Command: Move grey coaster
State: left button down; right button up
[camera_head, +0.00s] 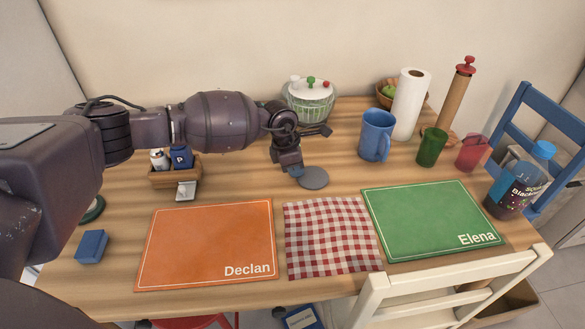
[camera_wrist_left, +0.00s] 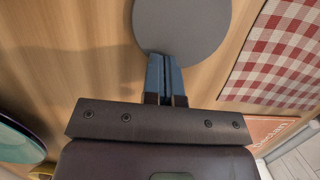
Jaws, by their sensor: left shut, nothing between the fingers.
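The grey coaster (camera_head: 314,178) is a flat round disc lying on the wooden table, behind the checked cloth. In the left wrist view the coaster (camera_wrist_left: 182,24) fills the top middle, partly cut off by the frame edge. My left gripper (camera_head: 297,172) comes in from the left and points down at the coaster's left edge. Its blue fingertips (camera_wrist_left: 164,62) are shut together with nothing between them, and they overlap the coaster's near rim in the wrist view. I cannot tell whether they touch it. My right gripper is not in view.
An orange "Declan" placemat (camera_head: 207,245), a red checked cloth (camera_head: 330,236) and a green "Elena" placemat (camera_head: 432,219) lie along the front. A blue mug (camera_head: 376,136), green cup (camera_head: 432,147) and lidded bowl (camera_head: 310,101) stand behind. Bare table surrounds the coaster.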

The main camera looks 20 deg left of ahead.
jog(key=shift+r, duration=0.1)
pick_arm(q)
jog(key=shift+a+r, duration=0.1)
jog(key=shift+r, duration=0.25)
jog(key=p+v, duration=0.4)
jog(key=v, duration=0.5)
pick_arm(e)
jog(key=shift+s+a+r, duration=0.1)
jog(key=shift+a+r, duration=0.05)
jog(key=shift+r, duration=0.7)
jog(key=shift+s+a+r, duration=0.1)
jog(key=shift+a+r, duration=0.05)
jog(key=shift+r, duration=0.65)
